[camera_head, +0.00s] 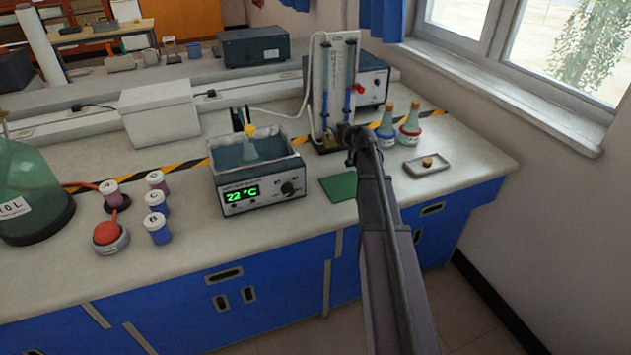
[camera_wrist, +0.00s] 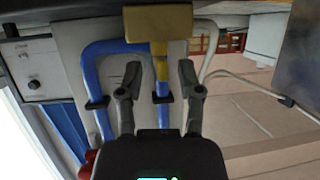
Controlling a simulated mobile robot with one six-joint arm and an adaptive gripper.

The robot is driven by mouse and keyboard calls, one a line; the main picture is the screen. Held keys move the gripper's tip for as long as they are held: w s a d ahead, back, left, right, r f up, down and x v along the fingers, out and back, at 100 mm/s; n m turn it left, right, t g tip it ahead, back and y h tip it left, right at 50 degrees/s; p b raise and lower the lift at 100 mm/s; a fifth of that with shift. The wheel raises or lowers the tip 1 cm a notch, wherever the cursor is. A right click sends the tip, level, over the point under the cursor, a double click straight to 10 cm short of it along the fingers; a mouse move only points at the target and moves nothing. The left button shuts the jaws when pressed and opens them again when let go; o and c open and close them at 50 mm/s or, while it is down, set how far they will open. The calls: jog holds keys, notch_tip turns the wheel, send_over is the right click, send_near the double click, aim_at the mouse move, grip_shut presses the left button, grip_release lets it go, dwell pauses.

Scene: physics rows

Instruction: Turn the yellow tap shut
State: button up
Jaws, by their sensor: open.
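The yellow tap shows in the wrist view as a broad block-like handle (camera_wrist: 158,23) with a narrower yellow stem below it in the picture. It sits on a white panel (camera_wrist: 205,45) with blue-filled tubes. In the head view the panel stands upright (camera_head: 341,75) at the back of the bench, and the tap (camera_head: 328,139) is small and partly hidden at its foot. My gripper (camera_wrist: 160,68) is open, with one finger on each side of the yellow stem's line. The handle lies beyond the fingertips. I cannot tell whether either finger touches the tap. My gripper (camera_head: 346,134) is close to the panel's foot in the head view.
Two flasks with blue and red collars (camera_head: 410,128) stand just right of my gripper. A small tray (camera_head: 428,167) lies in front of them. A water bath (camera_head: 255,185) with a flask stands left, with a green mat (camera_head: 339,187) beside it. A grey instrument (camera_head: 373,80) is behind.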

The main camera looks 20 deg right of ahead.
jog(key=shift+w+d+n+g+y, duration=0.15)
jog(key=shift+n+g+y, duration=0.3)
jog(key=shift+n+y, duration=0.7)
jog(key=shift+w+d+n+g+y, duration=0.15)
jog(key=shift+n+g+y, duration=0.3)
jog(key=shift+n+y, duration=0.7)
jog(key=p+v, duration=0.5)
jog(key=v, duration=0.9)
jog(key=s+a+f+m+g+h+p, duration=0.1)
jog(key=s+a+g+p, duration=0.3)
jog(key=s+a, duration=0.3)
jog(key=s+a+f+m+g+h+p, duration=0.1)
jog(key=s+a+g+p, duration=0.2)
jog(key=a, duration=1.2)
jog(key=shift+s+a+f+m+g+p, duration=0.2)
jog(key=shift+s+a+m+g+p, duration=0.15)
jog(key=shift+s+g, duration=1.95)
jog(key=shift+s+t, duration=0.5)
jog(key=s+a+m+g+h+p, duration=0.1)
jog(key=s+a+m+h+p, duration=0.1)
jog(key=s+a, duration=0.5)
jog(key=shift+s+a+r+m+h, duration=0.15)
jog(key=shift+s+r+m+h, duration=0.1)
jog(key=shift+s+m+h, duration=0.95)
